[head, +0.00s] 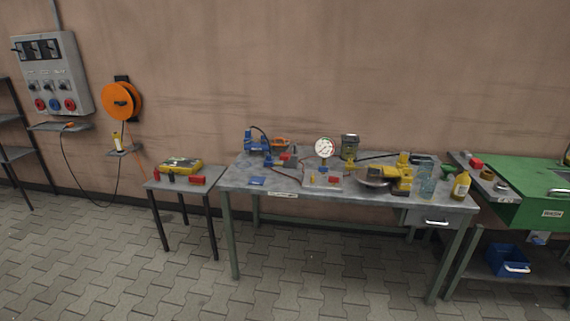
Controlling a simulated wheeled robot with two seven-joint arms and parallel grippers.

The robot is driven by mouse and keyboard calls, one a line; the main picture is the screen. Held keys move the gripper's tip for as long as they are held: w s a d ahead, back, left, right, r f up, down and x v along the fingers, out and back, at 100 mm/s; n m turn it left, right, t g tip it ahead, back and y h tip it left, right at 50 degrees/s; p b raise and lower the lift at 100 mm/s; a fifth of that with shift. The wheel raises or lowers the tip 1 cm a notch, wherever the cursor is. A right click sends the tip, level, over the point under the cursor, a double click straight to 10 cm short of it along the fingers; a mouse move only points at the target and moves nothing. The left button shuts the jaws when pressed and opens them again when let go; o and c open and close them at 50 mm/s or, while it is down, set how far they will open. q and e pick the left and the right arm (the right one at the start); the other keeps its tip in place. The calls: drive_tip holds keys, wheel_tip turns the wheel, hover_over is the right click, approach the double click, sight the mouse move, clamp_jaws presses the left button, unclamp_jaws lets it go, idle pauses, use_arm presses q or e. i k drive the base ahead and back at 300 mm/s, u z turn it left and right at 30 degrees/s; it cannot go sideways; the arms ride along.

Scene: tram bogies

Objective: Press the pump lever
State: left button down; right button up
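A grey workbench (345,197) stands against the wall in the middle of the head view. A blue device (256,141) sits at its back left, with a dark curved hose or handle above it. It may be the pump, but I cannot make out a lever for certain. A round white pressure gauge (324,147) stands upright near the bench's middle, above a small plate with coloured parts. Neither of my grippers is in view, and nothing touches the bench objects.
A yellow power tool (400,175), a clear jar (428,181) and a yellow bottle (461,185) crowd the bench's right. A small side table (186,184) stands left, a green washing unit (530,195) right. The paved floor in front is clear.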

sight(284, 156)
drive_tip(key=z, duration=0.95)
drive_tip(key=i, duration=0.65)
drive_tip(key=z, duration=0.75)
drive_tip(key=i, duration=0.95)
drive_tip(key=u, duration=0.85)
drive_tip(key=i, duration=0.5)
drive_tip(key=u, duration=0.5)
